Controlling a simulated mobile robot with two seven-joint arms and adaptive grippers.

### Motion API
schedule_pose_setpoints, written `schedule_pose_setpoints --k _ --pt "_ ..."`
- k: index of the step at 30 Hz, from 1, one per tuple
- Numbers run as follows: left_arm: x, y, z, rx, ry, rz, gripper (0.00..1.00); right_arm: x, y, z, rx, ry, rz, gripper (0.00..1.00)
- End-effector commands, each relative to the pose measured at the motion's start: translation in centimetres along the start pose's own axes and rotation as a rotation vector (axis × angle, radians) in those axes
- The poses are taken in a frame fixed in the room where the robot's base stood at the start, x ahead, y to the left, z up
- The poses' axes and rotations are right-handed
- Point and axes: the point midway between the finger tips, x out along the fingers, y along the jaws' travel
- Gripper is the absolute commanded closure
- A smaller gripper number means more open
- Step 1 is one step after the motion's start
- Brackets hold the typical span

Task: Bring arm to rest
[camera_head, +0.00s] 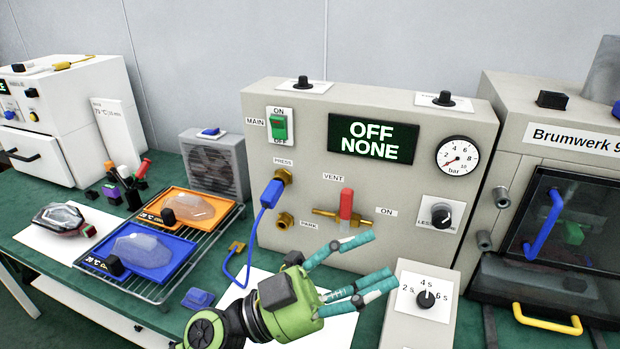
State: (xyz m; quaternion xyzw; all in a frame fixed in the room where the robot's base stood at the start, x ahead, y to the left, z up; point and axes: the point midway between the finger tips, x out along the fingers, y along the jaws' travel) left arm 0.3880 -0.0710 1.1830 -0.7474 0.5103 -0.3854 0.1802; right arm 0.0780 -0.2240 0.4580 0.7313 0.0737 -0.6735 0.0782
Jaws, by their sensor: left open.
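My left gripper (358,268), green with teal and grey fingers, is at the bottom middle. Its fingers are spread and empty, pointing right and a little up. It is in front of the lower part of the beige control panel (380,105), below the red vent lever (346,205). I cannot tell whether it touches anything. The panel display (373,139) reads OFF NONE. The green main switch (279,124) is at the panel's left. A blue plug (271,193) with a blue hose sits at the PRESS fitting. My right gripper does not show.
An orange tray (222,213) and a blue tray (186,262), each with a clear lamp cover, lie on a wire rack (205,254). A timer box (443,290) stands right of my gripper. The Brumwerk oven (548,100) is at the right. A tail lamp (62,219) lies at the left.

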Motion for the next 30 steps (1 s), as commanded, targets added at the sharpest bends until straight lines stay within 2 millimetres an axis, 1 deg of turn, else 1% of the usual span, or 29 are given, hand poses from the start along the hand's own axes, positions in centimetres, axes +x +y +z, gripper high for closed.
schedule_pose_setpoints --k 1,2,3,5,6,8,9,10,11,12,14,15,17,18,20,21,23,24,26,30 --pt "-1.0 -2.4 0.5 -0.033 -0.032 -0.161 0.42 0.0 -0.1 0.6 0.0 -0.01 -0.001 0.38" --pt "-1.8 -4.0 1.0 -0.048 -0.063 -0.256 0.42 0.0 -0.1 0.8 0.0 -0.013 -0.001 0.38" --pt "-3.2 -5.8 1.9 -0.071 -0.113 -0.378 0.42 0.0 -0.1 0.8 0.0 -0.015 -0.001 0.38" --pt "-6.0 -8.0 3.8 -0.112 -0.216 -0.548 0.42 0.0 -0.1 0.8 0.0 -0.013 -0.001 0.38" --pt "-8.2 -8.9 5.3 -0.142 -0.297 -0.65 0.42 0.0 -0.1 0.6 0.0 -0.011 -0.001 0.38" --pt "-11.9 -9.4 7.7 -0.195 -0.439 -0.783 0.42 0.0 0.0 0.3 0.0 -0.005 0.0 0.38" --pt "-14.6 -9.2 9.3 -0.237 -0.545 -0.857 0.42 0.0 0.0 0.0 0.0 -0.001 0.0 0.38" --pt "-16.5 -8.8 10.5 -0.268 -0.626 -0.903 0.42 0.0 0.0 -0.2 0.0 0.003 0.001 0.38" --pt "-18.5 -8.0 11.5 -0.303 -0.708 -0.942 0.42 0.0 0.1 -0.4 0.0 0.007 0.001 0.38" --pt "-21.0 -6.8 12.8 -0.348 -0.819 -0.98 0.42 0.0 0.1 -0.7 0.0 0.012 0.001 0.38" --pt "-24.6 -4.3 14.2 -0.422 -0.985 -1.016 0.42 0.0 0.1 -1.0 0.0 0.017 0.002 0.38" --pt "-26.9 -2.4 14.9 -0.475 -1.096 -1.024 0.42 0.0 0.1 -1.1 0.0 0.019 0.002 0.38" --pt "-29.8 0.8 15.5 -0.555 -1.251 -1.016 0.42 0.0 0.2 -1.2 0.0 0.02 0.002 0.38" --pt "-31.5 2.9 15.5 -0.604 -1.343 -0.999 0.42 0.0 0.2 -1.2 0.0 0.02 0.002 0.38" --pt "-33.6 5.8 15.3 -0.675 -1.464 -0.963 0.42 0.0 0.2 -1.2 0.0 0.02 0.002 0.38" --pt "-34.6 7.7 15.0 -0.72 -1.533 -0.934 0.42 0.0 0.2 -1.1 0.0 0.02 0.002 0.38" --pt "-36.0 10.1 14.4 -0.782 -1.621 -0.889 0.42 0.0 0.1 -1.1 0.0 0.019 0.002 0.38" --pt "-36.8 11.7 13.9 -0.821 -1.675 -0.855 0.42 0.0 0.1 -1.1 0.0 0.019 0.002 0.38" --pt "-37.7 13.8 13.1 -0.876 -1.745 -0.803 0.42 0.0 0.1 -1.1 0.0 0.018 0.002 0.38" --pt "-39.4 18.3 10.8 -1.0 -1.881 -0.669 0.42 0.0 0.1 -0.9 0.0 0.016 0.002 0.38"
